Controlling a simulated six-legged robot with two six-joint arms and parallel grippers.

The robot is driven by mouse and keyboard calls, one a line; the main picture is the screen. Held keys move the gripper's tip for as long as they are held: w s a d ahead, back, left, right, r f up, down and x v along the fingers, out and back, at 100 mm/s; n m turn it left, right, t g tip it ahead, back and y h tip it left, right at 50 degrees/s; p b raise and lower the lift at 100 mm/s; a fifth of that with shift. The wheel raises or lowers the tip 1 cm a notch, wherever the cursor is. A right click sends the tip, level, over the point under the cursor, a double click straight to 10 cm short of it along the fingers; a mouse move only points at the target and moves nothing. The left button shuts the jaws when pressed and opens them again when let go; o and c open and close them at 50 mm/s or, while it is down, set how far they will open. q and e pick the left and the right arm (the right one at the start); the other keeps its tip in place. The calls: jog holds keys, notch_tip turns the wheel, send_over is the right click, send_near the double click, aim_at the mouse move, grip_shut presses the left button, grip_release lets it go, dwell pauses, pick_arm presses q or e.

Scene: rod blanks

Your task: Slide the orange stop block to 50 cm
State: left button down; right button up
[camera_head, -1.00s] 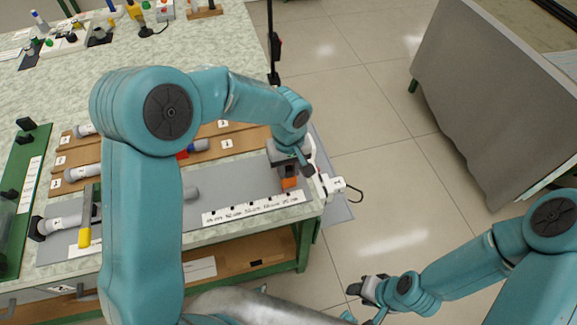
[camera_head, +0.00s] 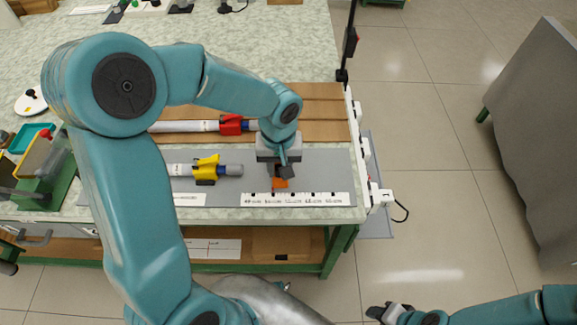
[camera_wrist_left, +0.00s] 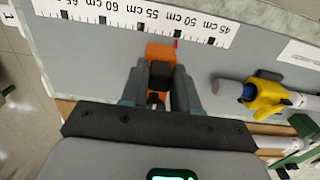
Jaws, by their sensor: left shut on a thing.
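The orange stop block (camera_head: 280,184) lies on the grey mat beside the white ruler strip (camera_head: 300,199), left of the strip's middle in the head view. My left gripper (camera_head: 283,171) is shut on it; the wrist view shows the fingers on both sides of the block (camera_wrist_left: 160,52). In that view the block's right edge is close to the 50 cm tick of the ruler (camera_wrist_left: 130,22), with a thin red mark (camera_wrist_left: 176,43) just off that edge. My right gripper (camera_head: 382,312) is low at the bottom of the head view, away from the bench; its jaws are too small to read.
A pale rod with a yellow clamp (camera_head: 207,168) lies left of the block. It also shows in the wrist view (camera_wrist_left: 262,97). Another rod with a red clamp (camera_head: 231,125) lies behind on a wooden board. The mat right of the block is clear up to the bench edge.

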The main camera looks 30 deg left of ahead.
pick_arm(q)
jog(key=shift+w, duration=0.15)
jog(key=c, duration=0.9)
grip_release()
jog(key=shift+r, duration=0.1)
notch_tip(320, 180, up, 16)
jog(key=shift+r+p, duration=0.1)
jog(key=shift+p, duration=0.7)
